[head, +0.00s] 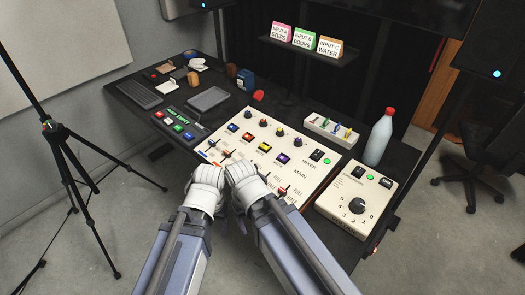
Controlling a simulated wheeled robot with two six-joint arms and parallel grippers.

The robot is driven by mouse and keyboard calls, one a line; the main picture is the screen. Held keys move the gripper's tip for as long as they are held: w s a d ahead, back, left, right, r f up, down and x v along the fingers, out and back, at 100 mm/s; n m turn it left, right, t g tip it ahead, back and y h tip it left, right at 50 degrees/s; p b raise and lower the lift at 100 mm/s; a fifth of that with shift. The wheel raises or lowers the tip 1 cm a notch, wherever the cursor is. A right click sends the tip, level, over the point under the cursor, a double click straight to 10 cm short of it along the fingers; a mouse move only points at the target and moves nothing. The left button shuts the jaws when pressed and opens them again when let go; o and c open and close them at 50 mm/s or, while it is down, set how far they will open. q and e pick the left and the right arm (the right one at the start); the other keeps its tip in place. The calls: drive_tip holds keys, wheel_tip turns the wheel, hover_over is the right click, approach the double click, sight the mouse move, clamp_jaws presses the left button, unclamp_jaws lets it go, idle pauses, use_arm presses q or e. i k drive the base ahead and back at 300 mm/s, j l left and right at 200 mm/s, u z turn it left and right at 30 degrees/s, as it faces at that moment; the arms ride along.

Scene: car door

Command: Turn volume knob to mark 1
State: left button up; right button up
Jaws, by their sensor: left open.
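The black volume knob (357,205) sits on a cream box (380,213) at the right of the table, with numbers printed around it. Its pointer is too small to read. My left gripper (209,172) is open over the front left edge of the mixer panel. My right gripper (240,170) is beside it, over the mixer's front edge. Its fingers are hidden behind its casing, so I cannot tell whether it is open. Both grippers are well left of the knob.
The cream mixer panel (306,176) with coloured knobs and sliders lies between my grippers and the knob box. A bottle (379,140) with a red cap stands behind that box. A marker tray (330,129) is beside the bottle. A tripod (57,133) stands at left.

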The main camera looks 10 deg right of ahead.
sight(358, 206)
drive_tip(key=k+z, duration=0.1)
drive_tip(key=z, duration=0.3)
drive_tip(key=k+z, duration=0.1)
drive_tip(key=z, duration=0.35)
drive_tip(key=k+l+z, duration=0.1)
drive_tip(key=z, duration=0.3)
drive_tip(key=i+l+u, duration=0.1)
drive_tip(key=i+l, duration=0.15)
drive_tip(key=i, duration=0.2)
